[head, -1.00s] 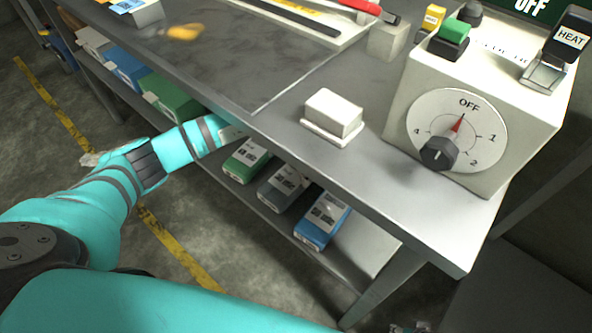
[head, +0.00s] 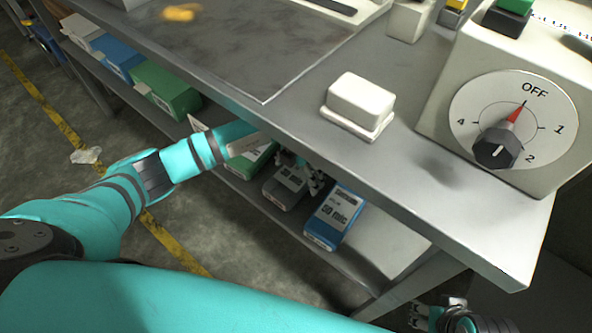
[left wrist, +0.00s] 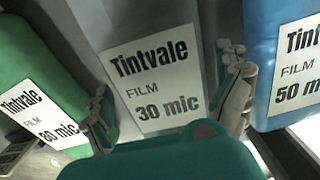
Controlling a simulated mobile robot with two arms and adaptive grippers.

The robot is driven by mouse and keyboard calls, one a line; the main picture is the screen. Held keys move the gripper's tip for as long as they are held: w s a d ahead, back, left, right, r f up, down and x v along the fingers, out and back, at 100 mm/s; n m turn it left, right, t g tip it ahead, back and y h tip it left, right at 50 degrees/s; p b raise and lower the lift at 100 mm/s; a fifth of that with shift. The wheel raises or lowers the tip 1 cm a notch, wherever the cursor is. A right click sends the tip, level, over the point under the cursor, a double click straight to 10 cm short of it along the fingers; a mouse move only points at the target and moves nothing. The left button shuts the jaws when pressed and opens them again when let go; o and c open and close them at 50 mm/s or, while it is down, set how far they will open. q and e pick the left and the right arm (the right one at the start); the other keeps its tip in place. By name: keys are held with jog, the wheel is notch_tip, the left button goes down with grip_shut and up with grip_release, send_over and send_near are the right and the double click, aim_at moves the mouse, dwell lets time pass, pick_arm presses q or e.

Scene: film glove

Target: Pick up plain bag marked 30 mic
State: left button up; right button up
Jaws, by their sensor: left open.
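The plain grey bag marked "Tintvale FILM 30 mic" (left wrist: 152,72) fills the middle of the left wrist view. In the head view the grey bag (head: 284,190) lies on the lower shelf between a green and a blue bag, partly covered by my gripper. My left gripper (head: 306,172) is under the table edge at this bag. In the left wrist view it is open (left wrist: 168,103), one finger on each side of the bag's label; contact cannot be told. My right gripper (head: 422,316) shows at the lower right, away from the shelf, its jaws unclear.
A blue "50 mic" bag (left wrist: 287,60) is close on the right, a green bag (left wrist: 38,85) on the left. The tabletop (head: 400,182) overhangs the shelf. A white block (head: 361,100) and a dial box (head: 470,75) stand on it.

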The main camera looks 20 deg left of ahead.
pick_arm(q)
jog(key=shift+f, duration=0.1)
jog(key=c, duration=1)
